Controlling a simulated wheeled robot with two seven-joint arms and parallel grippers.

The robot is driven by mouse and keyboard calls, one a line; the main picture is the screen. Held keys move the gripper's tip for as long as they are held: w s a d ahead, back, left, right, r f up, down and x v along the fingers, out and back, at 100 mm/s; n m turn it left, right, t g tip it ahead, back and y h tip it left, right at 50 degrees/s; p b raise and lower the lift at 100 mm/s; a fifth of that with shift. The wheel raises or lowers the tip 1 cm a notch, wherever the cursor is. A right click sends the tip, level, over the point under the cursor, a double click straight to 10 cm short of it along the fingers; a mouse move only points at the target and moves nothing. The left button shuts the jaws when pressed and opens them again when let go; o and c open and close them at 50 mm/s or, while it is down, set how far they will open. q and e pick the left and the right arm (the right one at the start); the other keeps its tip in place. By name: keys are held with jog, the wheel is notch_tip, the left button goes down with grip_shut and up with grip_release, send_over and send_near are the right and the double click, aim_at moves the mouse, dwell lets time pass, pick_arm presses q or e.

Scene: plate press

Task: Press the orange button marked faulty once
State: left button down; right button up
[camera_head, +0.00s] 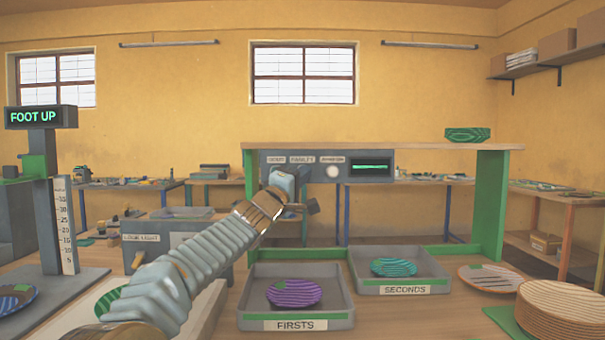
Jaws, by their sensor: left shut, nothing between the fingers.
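A dark control panel (392,172) sits under the shelf of the green-legged bench frame. It carries several small labels, the middle one reading FAULTY (302,159). A round white button (333,172) shows under the right label. The orange button is not visible; my gripper covers the panel below the left and middle labels. My left gripper (287,177) is shut and empty, raised in front of the panel's left part. Whether it touches the panel cannot be told. My right gripper is out of view.
Below stand a FIRSTS tray (345,318) with a purple plate (294,293) and a SECONDS tray (440,286) with a teal plate (393,267). A plate stack (565,310) is at right. A FOOT UP display post (42,180) and ruler stand left.

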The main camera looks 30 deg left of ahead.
pick_arm(q)
jog(key=shift+s+d, duration=0.1)
dwell(0.3)
jog(key=shift+s+d+b, duration=0.3)
jog(key=shift+s+b, duration=0.05)
jog(key=shift+s, duration=0.25)
jog(key=s+d+b, duration=0.1)
jog(key=s+b, duration=0.1)
jog(key=s+d+b, duration=0.1)
jog(key=s, duration=0.1)
jog(key=shift+s+d, duration=0.1)
jog(key=shift+d, duration=0.25)
dwell(0.7)
